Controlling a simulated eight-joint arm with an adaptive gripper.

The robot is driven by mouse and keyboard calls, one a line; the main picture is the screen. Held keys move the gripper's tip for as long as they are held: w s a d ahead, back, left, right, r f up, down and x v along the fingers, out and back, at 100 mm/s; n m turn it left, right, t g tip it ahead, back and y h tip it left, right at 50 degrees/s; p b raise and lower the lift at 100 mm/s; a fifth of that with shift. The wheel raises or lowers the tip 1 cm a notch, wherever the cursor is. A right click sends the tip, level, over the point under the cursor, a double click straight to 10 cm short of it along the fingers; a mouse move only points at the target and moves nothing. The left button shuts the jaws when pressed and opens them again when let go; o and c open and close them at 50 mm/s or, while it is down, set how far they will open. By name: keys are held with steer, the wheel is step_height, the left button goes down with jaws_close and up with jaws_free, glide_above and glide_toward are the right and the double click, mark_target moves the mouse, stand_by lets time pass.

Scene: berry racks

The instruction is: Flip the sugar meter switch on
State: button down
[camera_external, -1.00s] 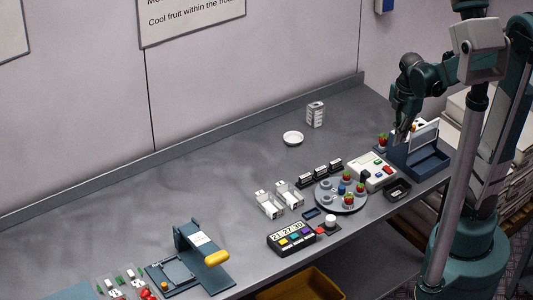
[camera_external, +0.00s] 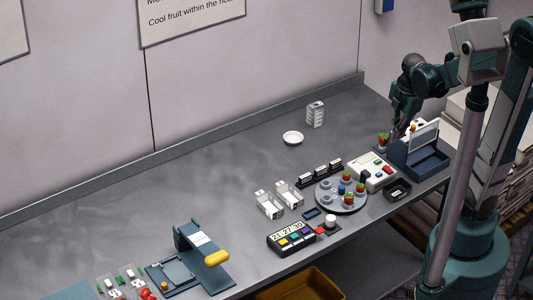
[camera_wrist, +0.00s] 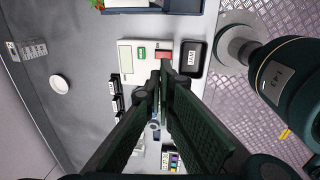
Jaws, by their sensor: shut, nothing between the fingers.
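A white box-shaped device (camera_external: 372,172), which looks like the sugar meter, stands on the bench beside the round tray. In the wrist view the white meter (camera_wrist: 130,72) shows a pale display (camera_wrist: 125,57), a green part (camera_wrist: 141,53) and a red switch (camera_wrist: 164,53). Whether the switch is on or off cannot be read. My gripper (camera_wrist: 160,76) is shut and empty. Its fingertips appear near the red switch in the wrist view, but the external view shows the gripper (camera_external: 393,132) above the bench, behind the meter. Contact with the meter is not visible.
A round grey tray (camera_external: 341,207) with berries and cups stands left of the meter. A small black tray (camera_external: 397,190) is close on its right. A blue stand (camera_external: 421,160) with an upright panel is behind right. The bench at back left is clear.

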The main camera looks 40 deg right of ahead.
mark_target(387, 170)
steer(key=shift+w+f+b, duration=0.25)
steer(key=shift+w+f, duration=0.05)
steer(key=shift+f, duration=2)
steer(key=shift+w+f+b, duration=0.3)
steer(key=shift+w+f, duration=0.05)
steer(key=shift+f, duration=1.9)
steer(key=shift+w+f+b, duration=0.25)
steer(key=shift+w+f, duration=0.05)
steer(key=shift+f, duration=2)
steer(key=shift+f, duration=0.1)
steer(key=shift+w+f+g+b, duration=0.25)
steer(key=shift+f+g+b, duration=0.15)
steer(key=shift+b, duration=0.2)
steer(key=shift+s+r, duration=0.1)
steer(key=shift+r, duration=0.05)
steer(key=shift+s, duration=0.85)
steer(key=shift+r, duration=0.15)
